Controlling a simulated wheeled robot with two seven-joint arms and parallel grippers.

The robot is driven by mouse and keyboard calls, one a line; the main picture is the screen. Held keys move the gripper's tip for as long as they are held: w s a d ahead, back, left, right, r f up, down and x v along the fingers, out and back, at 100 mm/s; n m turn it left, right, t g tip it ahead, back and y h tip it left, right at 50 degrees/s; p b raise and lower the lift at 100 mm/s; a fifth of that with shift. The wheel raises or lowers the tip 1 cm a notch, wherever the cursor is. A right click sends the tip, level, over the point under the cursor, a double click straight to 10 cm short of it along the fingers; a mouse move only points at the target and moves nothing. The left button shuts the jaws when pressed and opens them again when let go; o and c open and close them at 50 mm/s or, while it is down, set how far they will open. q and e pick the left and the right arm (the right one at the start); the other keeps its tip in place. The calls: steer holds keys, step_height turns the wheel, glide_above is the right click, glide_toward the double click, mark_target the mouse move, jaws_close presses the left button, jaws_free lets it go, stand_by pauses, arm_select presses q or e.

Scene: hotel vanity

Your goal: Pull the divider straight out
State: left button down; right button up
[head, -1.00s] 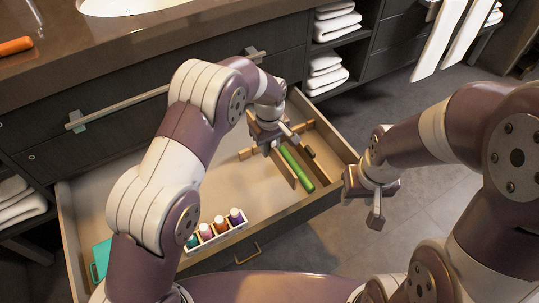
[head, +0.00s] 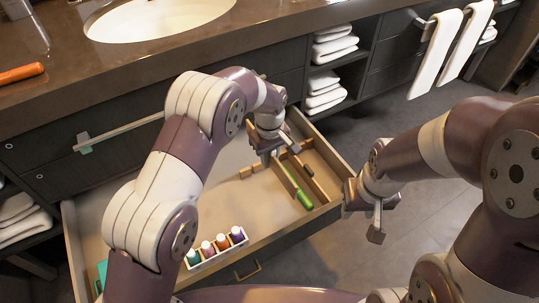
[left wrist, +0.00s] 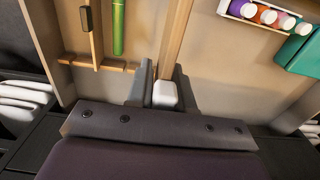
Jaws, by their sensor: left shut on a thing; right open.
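The divider (head: 287,180) is a long thin wooden board in the right part of the open drawer. My left gripper (head: 268,155) is shut on its far end, from above. In the left wrist view, the two dark fingers (left wrist: 159,84) flank the wooden board (left wrist: 176,40), with a white block (left wrist: 164,95) between them. Whether the board is clear of its slot cannot be told. My right gripper (head: 374,205) is open and empty, right of the drawer's front corner.
A green tube (left wrist: 118,27) lies between the held board and another wooden board (left wrist: 96,38) carrying a dark piece. A crosspiece (left wrist: 105,67) runs near their ends. A white rack of bottles (head: 217,248) and a teal box (left wrist: 299,52) are in the drawer. Its left-middle floor is clear.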

arm_select(q)
steer(key=shift+r+p, duration=2.2)
steer(key=shift+r, duration=0.35)
step_height(320, 180, up, 12)
steer(key=p, duration=1)
steer(key=shift+f, duration=0.25)
